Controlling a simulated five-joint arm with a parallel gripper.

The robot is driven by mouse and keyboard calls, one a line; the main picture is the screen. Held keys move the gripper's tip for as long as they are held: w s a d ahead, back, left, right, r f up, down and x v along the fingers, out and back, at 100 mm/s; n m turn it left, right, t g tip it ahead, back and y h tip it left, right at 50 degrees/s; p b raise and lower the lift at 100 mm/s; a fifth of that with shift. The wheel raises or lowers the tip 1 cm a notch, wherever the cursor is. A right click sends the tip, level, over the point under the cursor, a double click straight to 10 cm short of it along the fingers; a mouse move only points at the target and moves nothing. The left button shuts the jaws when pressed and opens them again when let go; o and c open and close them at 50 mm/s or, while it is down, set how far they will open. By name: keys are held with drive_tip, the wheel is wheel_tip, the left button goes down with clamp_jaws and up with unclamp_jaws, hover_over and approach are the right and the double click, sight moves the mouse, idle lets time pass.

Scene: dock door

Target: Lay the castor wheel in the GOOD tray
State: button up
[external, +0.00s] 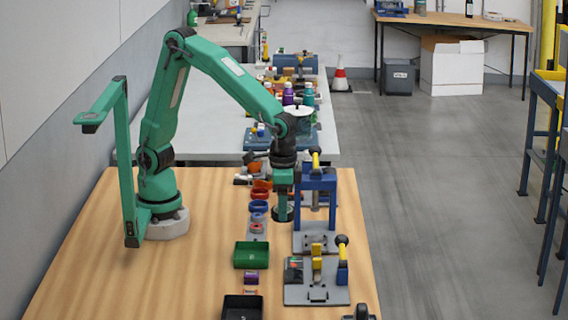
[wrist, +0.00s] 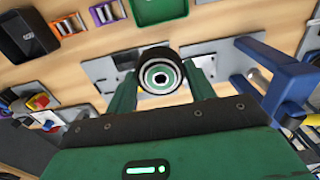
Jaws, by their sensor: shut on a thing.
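The castor wheel (wrist: 160,76) is a round black tyre with a pale and green hub. My gripper (wrist: 163,84) is shut on it, with one green finger on each side. In the external view my gripper (external: 283,208) points down just left of a blue press, with the wheel at its tip. A green tray (external: 252,255) sits on the table in front of the gripper, towards the camera, and shows in the wrist view (wrist: 172,12). A black tray (external: 243,307) lies nearer the camera; it also shows in the wrist view (wrist: 28,28). I cannot read which tray is marked GOOD.
The blue press (external: 316,205) stands close to the right of my gripper. A grey plate with a yellow and black clamp (external: 317,285) lies nearer the camera. Coloured rings (external: 259,206) sit left of the gripper. Bare wood (external: 160,285) is free to the left.

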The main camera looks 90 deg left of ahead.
drive_tip(key=shift+s+d, duration=0.35)
drive_tip(key=shift+s, duration=0.25)
drive_tip(key=s+d+f, duration=0.1)
drive_tip(key=s+d, duration=0.2)
drive_tip(key=s, duration=1.4)
drive_tip(key=shift+s, duration=0.2)
drive_tip(key=shift+f, duration=0.15)
approach(251, 245)
drive_tip(key=d+f, duration=0.2)
drive_tip(key=d, duration=0.1)
drive_tip(key=d+f, duration=0.1)
drive_tip(key=shift+w+d+f, duration=0.1)
drive_tip(key=shift+w+d, duration=0.1)
drive_tip(key=shift+d, duration=0.15)
drive_tip(key=shift+f, duration=0.1)
drive_tip(key=shift+f, duration=1.9)
drive_tip(key=shift+f, duration=0.15)
